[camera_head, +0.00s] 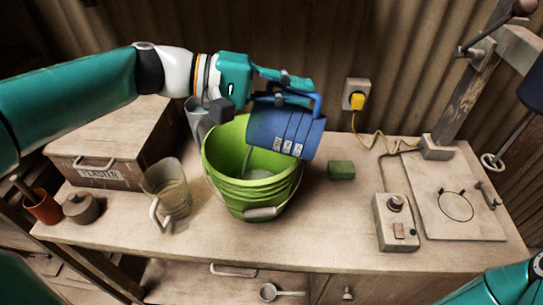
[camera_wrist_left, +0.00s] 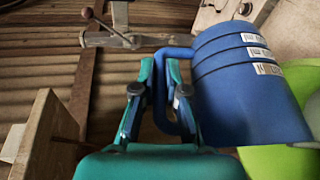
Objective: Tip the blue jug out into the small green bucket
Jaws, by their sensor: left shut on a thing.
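The blue jug (camera_head: 287,133) is tilted over the small green bucket (camera_head: 225,165), its mouth end down to the left. A thin pale streak runs from near its lower left edge into the bucket, where a pale patch shows at the bottom. My left gripper (camera_head: 303,88) is shut on the jug's handle, above the bucket. In the left wrist view the fingers (camera_wrist_left: 158,92) close around the handle of the jug (camera_wrist_left: 245,85), with the bucket's green wall (camera_wrist_left: 300,85) beyond. The jug's inside is hidden. My right gripper is out of view.
A clear pitcher (camera_head: 168,190) stands left of the bucket, near a wooden box marked PLASTER (camera_head: 108,150), a lidded pot (camera_head: 82,208) and a terracotta cup (camera_head: 42,207). A green block (camera_head: 341,170), a switch box (camera_head: 396,224) and the press base (camera_head: 450,210) are to the right.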

